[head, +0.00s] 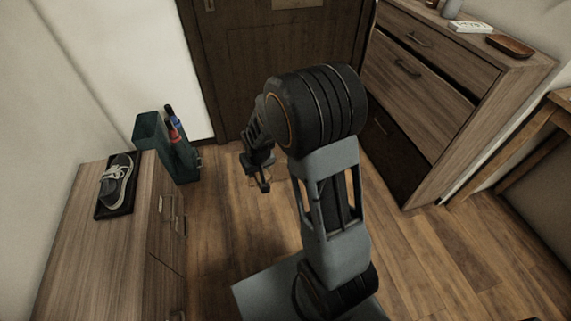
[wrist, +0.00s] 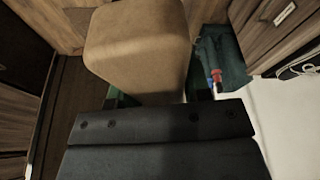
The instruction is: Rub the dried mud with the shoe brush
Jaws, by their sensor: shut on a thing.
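My gripper (head: 262,183) hangs over the open floor in front of the door, left of my arm in the head view. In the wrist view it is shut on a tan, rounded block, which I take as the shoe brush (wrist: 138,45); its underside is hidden. A dark grey shoe (head: 117,180) with white laces and a pale sole lies on a black tray (head: 101,212) on the low cabinet at the left, well apart from my gripper. It partly shows at the right edge of the wrist view (wrist: 301,66). I cannot make out dried mud on it.
A dark green stand (head: 150,133) with umbrellas (head: 173,126) is behind the low cabinet (head: 95,265), between it and the door. A tall dresser (head: 430,75) at the right carries a brown dish (head: 510,45) and a white box. The floor (head: 222,225) between is clear.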

